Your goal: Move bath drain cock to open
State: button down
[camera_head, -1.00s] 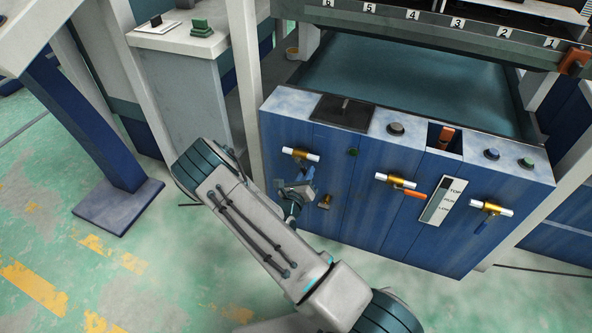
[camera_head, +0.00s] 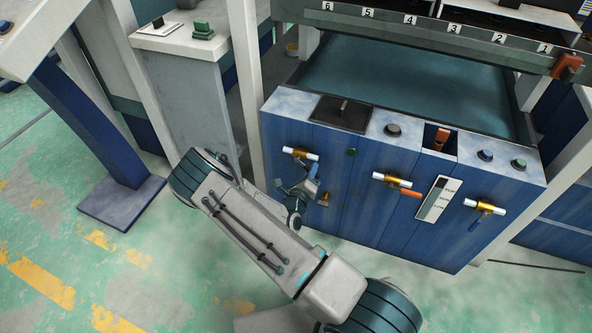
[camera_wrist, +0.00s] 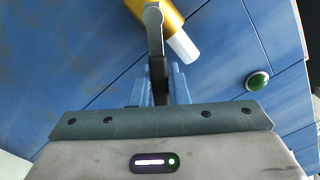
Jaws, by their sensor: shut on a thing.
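The cock at the left of the blue machine front (camera_head: 348,190) has a brass body with a white end (camera_head: 300,154). It also shows at the top of the wrist view (camera_wrist: 183,46). No readable label marks it as the bath drain cock. My gripper (camera_head: 313,172) is just below this cock. In the wrist view its blue fingers (camera_wrist: 160,80) are shut on the cock's lever (camera_wrist: 154,30), which is grey with a dark lower part. The fingers hide part of the lever, and its exact angle is hard to tell in the head view.
Two similar cocks are further right, one with an orange handle (camera_head: 398,182) and one with a dark handle (camera_head: 484,207). A green button (camera_wrist: 258,81) is right of the cock. Open floor lies at the left.

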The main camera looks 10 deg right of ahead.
jog(key=shift+s+r+n+p, duration=0.1)
jog(key=shift+r+n+p, duration=0.5)
jog(key=shift+p, duration=0.15)
jog(key=shift+s+d+r+n+p, duration=0.15)
jog(key=shift+n+p, duration=0.2)
jog(key=shift+n, duration=0.25)
jog(key=shift+w+d+r+n+p, duration=0.1)
jog(key=shift+n+p, duration=0.25)
jog(key=shift+n, duration=0.25)
jog(key=shift+s+r+n+p, duration=0.1)
jog(key=shift+r+n+p, duration=0.35)
jog(key=shift+n+p, duration=0.2)
jog(key=shift+d+r+n+p, duration=0.1)
jog(key=shift+r+n+p, duration=0.35)
jog(key=shift+n+p, duration=0.3)
jog(key=shift+f+b, duration=0.2)
jog(key=shift+b, duration=0.1)
jog(key=c, duration=1.3)
grip_release()
